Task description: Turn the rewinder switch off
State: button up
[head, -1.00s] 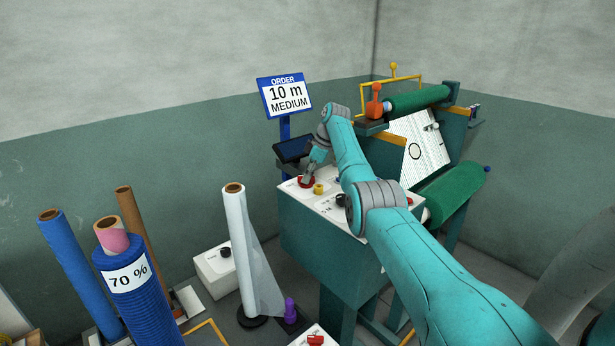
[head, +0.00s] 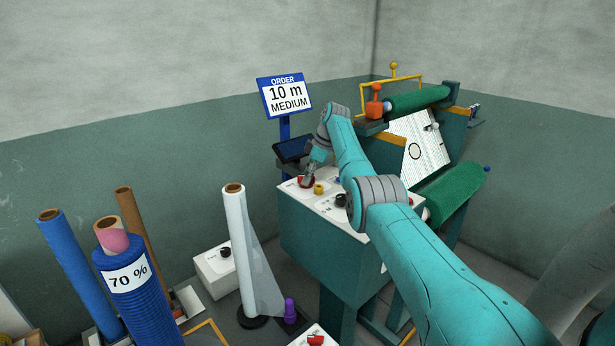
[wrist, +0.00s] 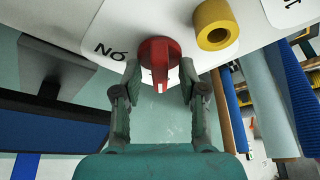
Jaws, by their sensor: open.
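The red rotary switch (wrist: 158,55) sits on the white top panel (wrist: 75,30) of the teal rewinder cabinet (head: 318,245). In the head view the red switch (head: 304,182) is partly hidden by my gripper. My gripper (wrist: 157,88) is open, with one finger on each side of the red switch's raised handle. I cannot tell whether the fingers touch it. Part of a label reading "NO" or similar shows beside the switch. My gripper also shows in the head view (head: 308,178) at the panel's left end.
A yellow ring-shaped knob (wrist: 214,24) stands close beside the red switch. A black knob (head: 340,200) is farther along the panel. A dark screen (head: 293,149) and the order sign (head: 286,97) stand behind. Rolls, including a white one (head: 240,240), stand at the left.

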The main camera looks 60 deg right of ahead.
jog(key=v, duration=1.2)
dwell(0.4)
